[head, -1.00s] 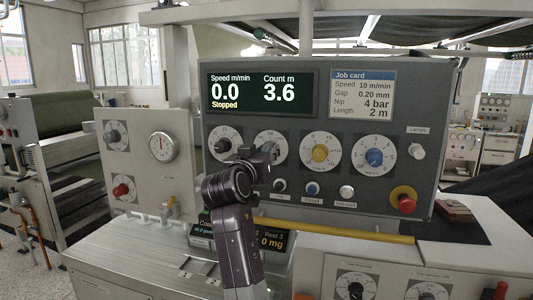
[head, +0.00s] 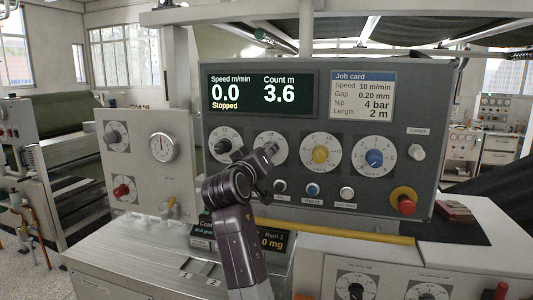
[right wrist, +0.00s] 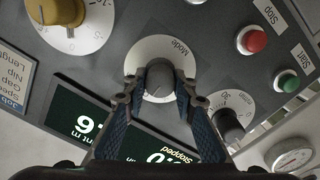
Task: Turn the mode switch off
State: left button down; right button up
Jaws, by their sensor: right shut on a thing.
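The mode switch is a dark round knob (right wrist: 160,76) on a white dial labelled "Mode" in the right wrist view. In the head view its white dial (head: 260,138) is second from the left in the panel's row and partly hidden by my gripper. My right gripper (right wrist: 163,92) has a finger on either side of the knob and is shut on it. In the head view this gripper (head: 268,154) is up against the dial. I cannot read which position the knob points to. My left gripper is not in view.
A speed dial (head: 222,146) sits close left of the mode dial, a yellow knob (head: 320,153) to its right. Small buttons (head: 313,190) lie just below. The display (head: 260,93) reads 0.0, Stopped. A red emergency button (head: 405,203) is at the lower right.

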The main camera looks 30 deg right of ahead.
jog(key=o, duration=1.2)
jog(key=shift+c, duration=0.2)
jog(key=v, duration=1.2)
jog(key=shift+f, duration=0.1)
